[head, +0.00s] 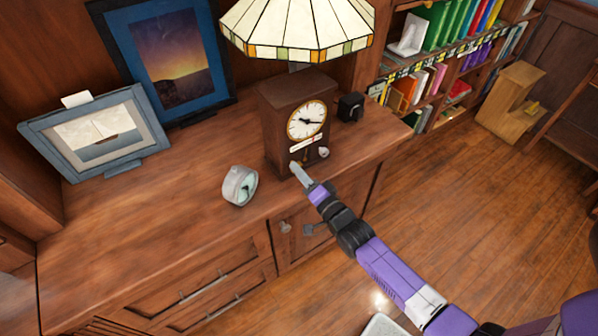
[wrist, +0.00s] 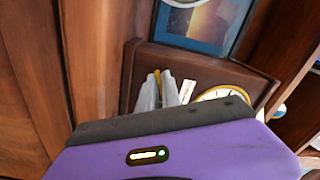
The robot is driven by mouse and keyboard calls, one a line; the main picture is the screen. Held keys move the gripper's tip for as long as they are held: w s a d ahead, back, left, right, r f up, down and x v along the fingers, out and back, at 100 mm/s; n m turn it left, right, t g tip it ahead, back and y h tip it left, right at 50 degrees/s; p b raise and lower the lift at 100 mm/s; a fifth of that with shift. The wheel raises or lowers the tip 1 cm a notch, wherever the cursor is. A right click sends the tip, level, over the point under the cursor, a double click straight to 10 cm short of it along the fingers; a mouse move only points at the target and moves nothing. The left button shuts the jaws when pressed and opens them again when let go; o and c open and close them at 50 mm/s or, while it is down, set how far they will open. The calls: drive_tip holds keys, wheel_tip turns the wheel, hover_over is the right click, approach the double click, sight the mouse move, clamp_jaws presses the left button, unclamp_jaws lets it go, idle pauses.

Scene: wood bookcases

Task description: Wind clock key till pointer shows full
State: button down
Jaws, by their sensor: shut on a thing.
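The dark wooden clock (head: 276,128) stands upright on the cabinet top, its round white dial (head: 306,120) facing front. A pale strip (head: 305,143) lies below the dial; it also shows in the wrist view (wrist: 187,91). I cannot read any pointer on it. My gripper (head: 296,168) is at the lower left of the clock's front. In the wrist view its pale fingers (wrist: 160,84) are closed around a small brass-coloured piece (wrist: 163,74), which looks like the clock key. The key is mostly hidden by the fingers.
A small round pale clock or gauge (head: 240,185) stands left of my gripper. A glass-shaded lamp (head: 297,30) overhangs the clock, and a small black object (head: 350,107) sits to its right. Framed pictures (head: 100,130) stand at left. The cabinet top (head: 150,205) is clear at front left.

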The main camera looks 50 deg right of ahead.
drive_tip(key=shift+f, duration=0.15)
drive_tip(key=c, duration=1.6)
unclamp_jaws()
drive_tip(key=v, duration=0.7)
drive_tip(key=shift+s+a, duration=0.15)
drive_tip(key=shift+s, duration=0.25)
